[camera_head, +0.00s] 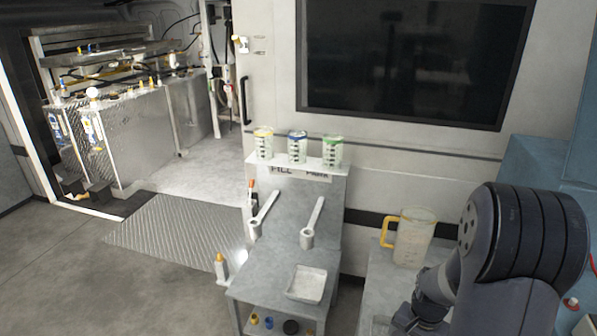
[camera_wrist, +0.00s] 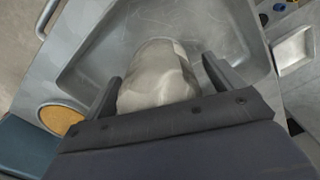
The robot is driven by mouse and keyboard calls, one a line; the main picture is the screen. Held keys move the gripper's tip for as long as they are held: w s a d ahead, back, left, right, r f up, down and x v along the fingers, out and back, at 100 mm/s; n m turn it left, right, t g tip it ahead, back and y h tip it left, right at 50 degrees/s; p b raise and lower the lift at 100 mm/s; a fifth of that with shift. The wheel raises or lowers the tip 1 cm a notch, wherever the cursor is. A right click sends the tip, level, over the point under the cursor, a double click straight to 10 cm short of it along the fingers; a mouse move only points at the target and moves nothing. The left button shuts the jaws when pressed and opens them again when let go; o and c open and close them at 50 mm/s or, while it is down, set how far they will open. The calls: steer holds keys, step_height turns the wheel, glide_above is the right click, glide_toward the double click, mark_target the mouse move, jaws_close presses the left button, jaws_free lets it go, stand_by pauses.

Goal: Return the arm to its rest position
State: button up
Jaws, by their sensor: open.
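My gripper (camera_wrist: 162,68) shows in the wrist view with its two dark fingers spread wide apart. A pale, rounded, lumpy thing, perhaps a rag (camera_wrist: 157,75), lies between and below the fingers. It sits in a grey sunken basin (camera_wrist: 95,62) in a metal top. The fingers do not appear closed on it, though I cannot tell the gap in height. In the head view my dark arm (camera_head: 520,240) is bent at the lower right. My gripper's fingers cannot be made out there.
A clear jug with a yellow handle (camera_head: 412,238) stands close left of my arm. A blue cabinet (camera_head: 545,165) is at right. Open floor (camera_head: 130,290) lies left.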

steer(key=shift+r, duration=0.4)
